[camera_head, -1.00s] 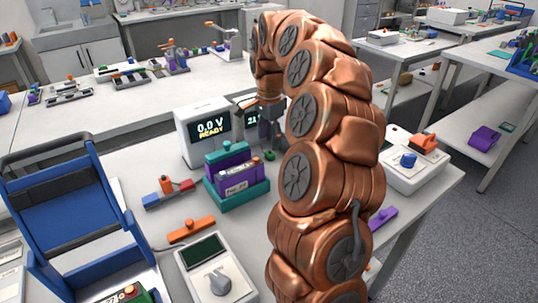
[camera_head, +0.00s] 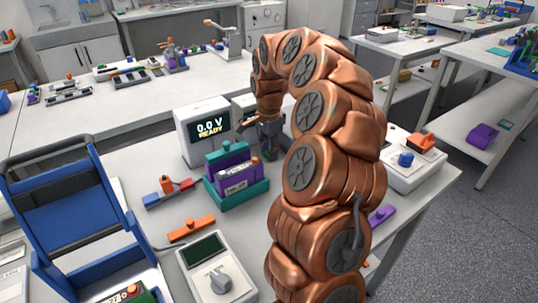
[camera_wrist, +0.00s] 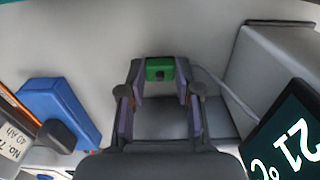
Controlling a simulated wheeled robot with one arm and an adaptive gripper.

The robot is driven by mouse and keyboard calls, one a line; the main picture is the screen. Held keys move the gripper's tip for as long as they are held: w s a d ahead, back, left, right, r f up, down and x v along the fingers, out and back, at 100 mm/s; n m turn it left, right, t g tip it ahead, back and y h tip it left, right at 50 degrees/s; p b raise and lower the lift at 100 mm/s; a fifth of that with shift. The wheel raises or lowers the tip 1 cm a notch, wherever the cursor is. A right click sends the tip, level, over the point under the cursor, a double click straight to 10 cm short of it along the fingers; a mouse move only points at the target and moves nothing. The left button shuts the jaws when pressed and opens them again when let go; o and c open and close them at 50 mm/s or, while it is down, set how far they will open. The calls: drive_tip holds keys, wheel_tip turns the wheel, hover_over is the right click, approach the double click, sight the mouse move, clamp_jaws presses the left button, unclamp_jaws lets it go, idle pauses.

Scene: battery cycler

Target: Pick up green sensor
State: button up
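The green sensor (camera_wrist: 160,69) is a small green block with a dark round spot, on the pale table in the wrist view. It lies between the tips of my gripper (camera_wrist: 160,78), with a finger on each side and what looks like a narrow gap at each. My gripper (camera_head: 268,150) points down at the table in the head view, beside the display unit. There the sensor is hidden or too small to tell. The fingers are apart; I see no clear contact.
A white unit reading 0.0 V READY (camera_head: 207,131) and a teal holder with a purple battery (camera_head: 236,177) stand left of my gripper. A display reading 21 °C (camera_wrist: 293,140) is close on the right in the wrist view. A blue block (camera_wrist: 62,108) is at the left.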

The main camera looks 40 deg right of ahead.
sight(267, 153)
clamp_jaws()
drive_tip(key=shift+r, duration=0.1)
wheel_tip(267, 153, up, 10)
drive_tip(key=b, duration=0.1)
idle(0.5)
drive_tip(key=s+a+r+n, duration=0.1)
drive_tip(key=a+n, duration=0.2)
drive_tip(key=s+a+r+n+p, duration=0.1)
drive_tip(key=a+r+n, duration=0.1)
drive_tip(key=a+n, duration=0.1)
drive_tip(key=s+a+r+n, duration=0.1)
drive_tip(key=a+n, duration=0.1)
drive_tip(key=n, duration=0.1)
drive_tip(key=shift+s+a+r+n, duration=0.1)
drive_tip(key=shift+a+r+n, duration=0.2)
drive_tip(key=shift+a, duration=0.1)
drive_tip(key=s+a+n, duration=0.1)
drive_tip(key=n, duration=0.1)
drive_tip(key=s+a+r+n+p, duration=0.1)
drive_tip(key=a+n, duration=0.1)
drive_tip(key=s+a+n, duration=0.1)
drive_tip(key=a+n, duration=0.1)
drive_tip(key=shift+s+r, duration=0.35)
drive_tip(key=shift+s, duration=0.05)
drive_tip(key=shift+s+a+n, duration=0.6)
drive_tip(key=shift+s+n, duration=0.05)
drive_tip(key=shift+n, duration=0.55)
